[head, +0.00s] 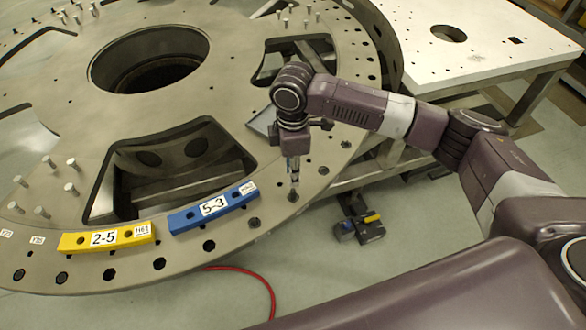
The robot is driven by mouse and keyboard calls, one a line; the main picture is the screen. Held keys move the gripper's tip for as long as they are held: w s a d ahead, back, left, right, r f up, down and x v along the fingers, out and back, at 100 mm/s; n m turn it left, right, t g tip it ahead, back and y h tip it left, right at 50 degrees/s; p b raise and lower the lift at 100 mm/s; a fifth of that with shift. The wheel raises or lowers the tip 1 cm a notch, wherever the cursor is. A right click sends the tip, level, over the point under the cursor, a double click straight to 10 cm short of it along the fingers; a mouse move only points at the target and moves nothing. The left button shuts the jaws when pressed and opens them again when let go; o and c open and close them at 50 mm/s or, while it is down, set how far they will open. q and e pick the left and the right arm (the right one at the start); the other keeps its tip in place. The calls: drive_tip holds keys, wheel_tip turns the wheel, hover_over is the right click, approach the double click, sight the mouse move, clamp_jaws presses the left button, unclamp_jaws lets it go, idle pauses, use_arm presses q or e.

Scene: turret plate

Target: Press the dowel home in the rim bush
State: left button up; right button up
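My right gripper (293,183) points straight down over the rim of the large grey turret plate (228,80), its tips just above or at a dark rim bush (292,197). The fingers look narrow and close together from this side; I cannot tell whether they are open or shut. The dowel cannot be made out separately at the fingertips, and how deep it sits in the bush cannot be seen. My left gripper is not in view.
A blue block marked 5-3 (190,218) and a yellow block marked 2-5 (79,242) lie on the rim to the left. Several upright pins (71,187) stand on the plate. A white table (480,65) stands behind right.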

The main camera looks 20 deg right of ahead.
sight(293, 190)
drive_tip(key=shift+d+f+b, duration=0.15)
drive_tip(key=shift+f+b, duration=0.6)
drive_tip(key=shift+b, duration=0.2)
wheel_tip(293, 190, down, 4)
drive_tip(key=b, duration=0.4)
drive_tip(key=shift+b, duration=0.35)
drive_tip(key=shift+f, duration=1.1)
clamp_jaws()
